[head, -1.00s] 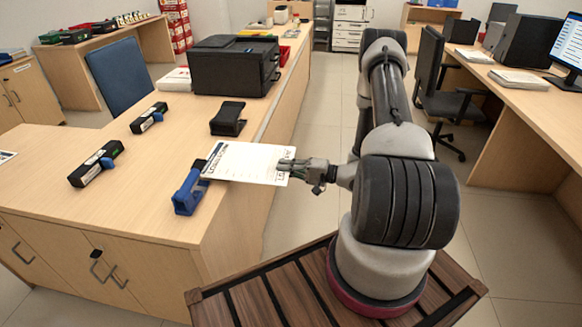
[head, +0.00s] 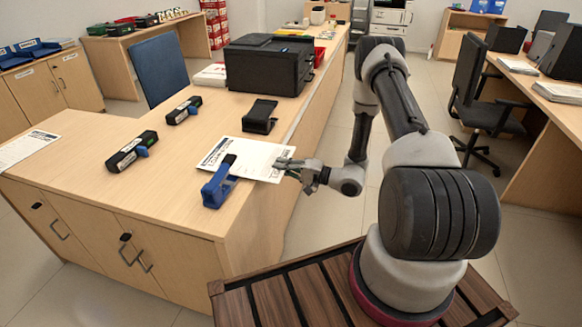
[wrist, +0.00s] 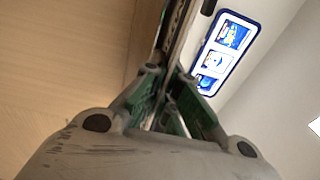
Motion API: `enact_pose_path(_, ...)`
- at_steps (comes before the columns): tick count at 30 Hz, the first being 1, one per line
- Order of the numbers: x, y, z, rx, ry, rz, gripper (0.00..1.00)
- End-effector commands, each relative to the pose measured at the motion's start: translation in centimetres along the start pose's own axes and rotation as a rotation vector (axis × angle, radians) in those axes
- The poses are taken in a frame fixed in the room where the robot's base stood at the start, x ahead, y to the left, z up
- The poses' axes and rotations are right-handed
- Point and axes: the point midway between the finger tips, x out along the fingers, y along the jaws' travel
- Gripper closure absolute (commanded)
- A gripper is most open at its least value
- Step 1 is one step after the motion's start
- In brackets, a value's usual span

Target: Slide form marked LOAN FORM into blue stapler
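The white form (head: 258,158) has a dark printed heading, too small to read surely. My gripper (head: 286,167) is shut on its right edge, beside the counter's right edge. The blue stapler (head: 217,186) stands near the counter's front right corner. The stapler's upper end overlaps the form in the head view, and a corner of the form shows to its left. I cannot tell whether the form lies between the jaws or behind them. In the wrist view my gripper's fingers (wrist: 172,103) are close together, with a thin edge-on strip above them.
A black stapler-like device (head: 260,116) stands behind the form. Two black devices (head: 131,152) (head: 184,110) lie on the left of the counter (head: 75,180). A black printer (head: 268,64) is farther back. The counter's front left is mostly clear.

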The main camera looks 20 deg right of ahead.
Motion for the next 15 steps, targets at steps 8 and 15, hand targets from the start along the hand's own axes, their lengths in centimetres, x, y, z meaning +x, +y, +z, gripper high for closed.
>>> enact_pose_path(8,3.1,0.2,0.2,0.0,-0.002,-0.001,1.0)
enact_pose_path(15,3.4,0.4,2.6,0.004,-0.003,0.002,1.0)
